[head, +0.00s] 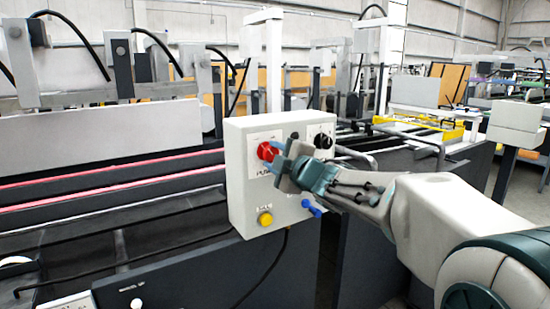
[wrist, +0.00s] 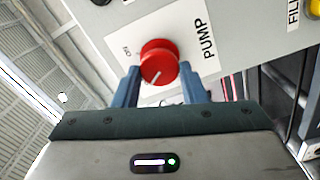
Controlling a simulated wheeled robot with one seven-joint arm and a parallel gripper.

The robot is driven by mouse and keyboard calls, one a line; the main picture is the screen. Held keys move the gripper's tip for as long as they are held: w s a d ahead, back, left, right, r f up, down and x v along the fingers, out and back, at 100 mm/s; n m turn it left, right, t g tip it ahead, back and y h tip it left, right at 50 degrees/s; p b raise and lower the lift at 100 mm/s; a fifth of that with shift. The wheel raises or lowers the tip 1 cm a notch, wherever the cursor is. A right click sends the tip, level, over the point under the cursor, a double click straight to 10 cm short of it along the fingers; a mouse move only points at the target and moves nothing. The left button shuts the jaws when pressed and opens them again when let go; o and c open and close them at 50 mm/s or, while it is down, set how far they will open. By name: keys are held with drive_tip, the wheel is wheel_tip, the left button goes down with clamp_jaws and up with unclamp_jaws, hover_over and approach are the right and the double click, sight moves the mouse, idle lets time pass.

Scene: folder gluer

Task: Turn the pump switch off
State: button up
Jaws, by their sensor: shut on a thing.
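The pump switch (wrist: 159,61) is a round red knob with a white pointer line, on a white plate with the word PUMP beside it. In the wrist view the pointer aims down and left in the picture; the small marking at the plate's left is hard to read. In the head view the red knob (head: 266,151) sits at the upper left of the grey control box (head: 240,190). My gripper (wrist: 160,85) is shut on the knob, one blue finger on each side. In the head view my gripper (head: 276,158) covers part of the plate.
A black knob (head: 321,141) is right of the red one on the box. A yellow button (head: 265,219) and a blue handle (head: 312,208) are lower down. The machine's red-edged rails (head: 110,180) run left of the box.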

drive_tip(key=o, duration=1)
drive_tip(key=shift+c, duration=0.2)
drive_tip(key=v, duration=1.4)
drive_tip(key=shift+p, duration=0.4)
drive_tip(key=shift+w, duration=0.1)
